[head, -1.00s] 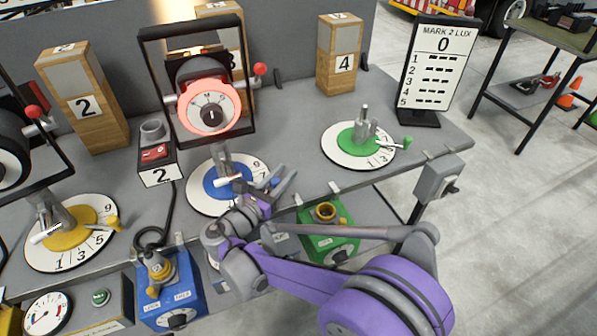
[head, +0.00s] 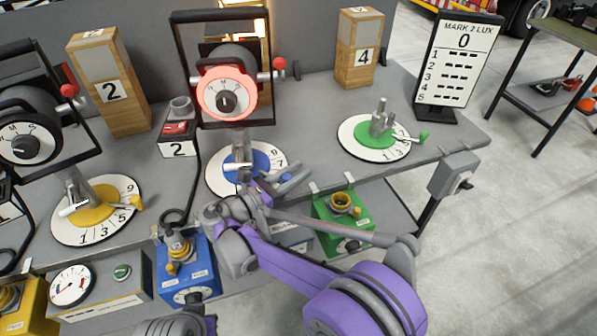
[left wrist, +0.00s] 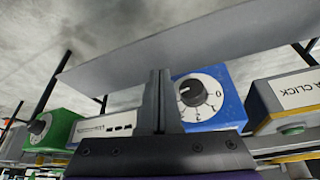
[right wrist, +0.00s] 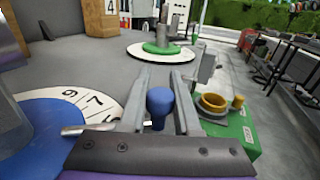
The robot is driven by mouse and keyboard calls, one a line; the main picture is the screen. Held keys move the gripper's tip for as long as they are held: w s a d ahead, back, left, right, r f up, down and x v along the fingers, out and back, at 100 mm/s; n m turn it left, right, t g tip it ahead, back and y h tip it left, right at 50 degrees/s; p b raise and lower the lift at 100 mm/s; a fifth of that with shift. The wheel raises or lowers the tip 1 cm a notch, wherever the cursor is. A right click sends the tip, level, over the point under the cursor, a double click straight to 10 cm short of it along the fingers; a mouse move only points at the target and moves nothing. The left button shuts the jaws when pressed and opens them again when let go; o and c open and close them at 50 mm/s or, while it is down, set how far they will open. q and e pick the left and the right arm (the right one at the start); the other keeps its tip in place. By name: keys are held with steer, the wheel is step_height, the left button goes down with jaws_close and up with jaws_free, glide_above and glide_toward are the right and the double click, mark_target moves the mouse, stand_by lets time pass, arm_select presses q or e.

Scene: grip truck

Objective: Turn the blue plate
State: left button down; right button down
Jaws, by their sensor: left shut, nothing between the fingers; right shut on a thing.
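The blue plate (head: 262,160) sits inside a white numbered dial on the bench and carries the post of a framed lamp (head: 228,93) with a red-ringed face. Its blue handle knob (right wrist: 160,105) lies between the two grey fingers of my right gripper (right wrist: 158,92), at the dial's right front edge. That gripper (head: 290,180) is shut on the knob; the head view partly hides the grip. The plate also shows in the right wrist view (right wrist: 40,125). My left gripper (left wrist: 158,80) is shut and empty, below a grey panel (left wrist: 190,40).
A yellow plate (head: 95,205) stands left and a green plate (head: 374,139) right on the bench. A blue box (head: 188,265) and a green box (head: 343,218) sit along the front below. A score board (head: 455,65) stands at the back right.

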steer(key=c, duration=0.6)
jaws_free()
